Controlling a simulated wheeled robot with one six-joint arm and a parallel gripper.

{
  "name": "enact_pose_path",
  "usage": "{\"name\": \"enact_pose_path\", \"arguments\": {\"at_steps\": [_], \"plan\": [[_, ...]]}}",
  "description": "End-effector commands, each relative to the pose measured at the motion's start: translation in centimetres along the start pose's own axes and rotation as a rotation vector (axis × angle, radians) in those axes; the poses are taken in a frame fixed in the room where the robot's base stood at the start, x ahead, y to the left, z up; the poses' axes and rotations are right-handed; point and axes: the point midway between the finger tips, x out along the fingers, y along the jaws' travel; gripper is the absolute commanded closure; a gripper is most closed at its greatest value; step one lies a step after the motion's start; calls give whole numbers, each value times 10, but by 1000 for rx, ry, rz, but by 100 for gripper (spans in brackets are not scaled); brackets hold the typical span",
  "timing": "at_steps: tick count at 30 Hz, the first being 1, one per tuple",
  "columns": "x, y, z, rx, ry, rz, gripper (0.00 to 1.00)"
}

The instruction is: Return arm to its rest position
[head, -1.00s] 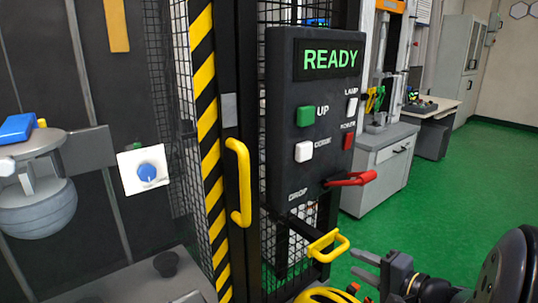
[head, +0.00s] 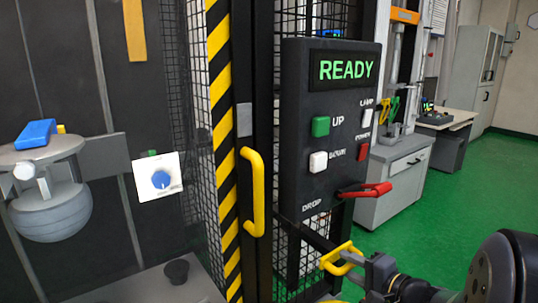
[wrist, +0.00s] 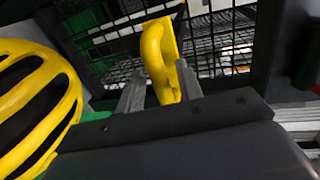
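My gripper (head: 356,263) is low at the right of the head view, close to a small yellow handle (head: 336,256) below the control panel. In the wrist view my gripper (wrist: 160,88) has its two grey fingers apart. The yellow handle (wrist: 157,50) shows between and beyond them, close to the right finger, with a gap at the left finger. I cannot tell whether it touches. The rest of my arm runs off to the lower right.
The black panel (head: 331,150) shows READY, with buttons and a red lever (head: 366,190) above my gripper. A striped post with a tall yellow handle (head: 254,195) stands left. Yellow ribs (wrist: 40,100) lie left in the wrist view. Green floor (head: 440,210) is clear at the right.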

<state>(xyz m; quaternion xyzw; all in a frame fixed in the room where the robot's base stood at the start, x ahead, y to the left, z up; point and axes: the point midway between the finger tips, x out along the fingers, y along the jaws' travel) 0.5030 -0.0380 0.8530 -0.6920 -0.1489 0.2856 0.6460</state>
Motion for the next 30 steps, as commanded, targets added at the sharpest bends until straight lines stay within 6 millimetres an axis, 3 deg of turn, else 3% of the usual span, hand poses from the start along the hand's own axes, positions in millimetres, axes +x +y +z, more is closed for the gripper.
{"name": "enact_pose_path", "arguments": {"at_steps": [5, 27, 30], "plan": [[-11, 0, -1, 1, 3, 0, 66], [-113, 1, -1, 2, 5, 1, 66], [-98, 2, 1, 1, -3, 1, 66]]}}
